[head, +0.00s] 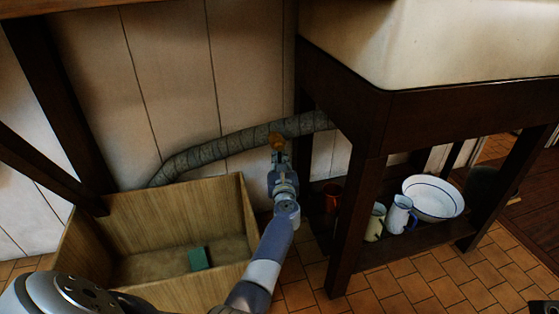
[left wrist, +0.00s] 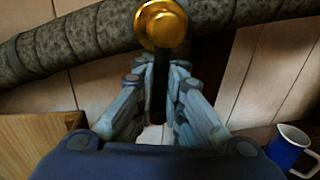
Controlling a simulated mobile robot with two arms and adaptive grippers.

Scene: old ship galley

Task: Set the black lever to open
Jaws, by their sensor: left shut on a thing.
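The black lever (left wrist: 159,90) hangs down from a round brass valve (left wrist: 161,22) on a grey wrapped pipe. The valve also shows in the head view (head: 275,140). The lever lies across the pipe's line, not along it. My left gripper (head: 278,158) is just below the valve. In the left wrist view its fingers (left wrist: 160,85) stand on both sides of the lever and are shut on it. The lever is mostly hidden by the gripper in the head view. I do not see my right gripper.
The wrapped pipe (head: 215,150) runs along the plank wall. An open wooden box (head: 200,205) with a green block (head: 199,259) stands at left. At right, a sink stand's dark leg (head: 354,220) is close; its shelf holds a white basin (head: 433,198) and jugs (head: 399,214).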

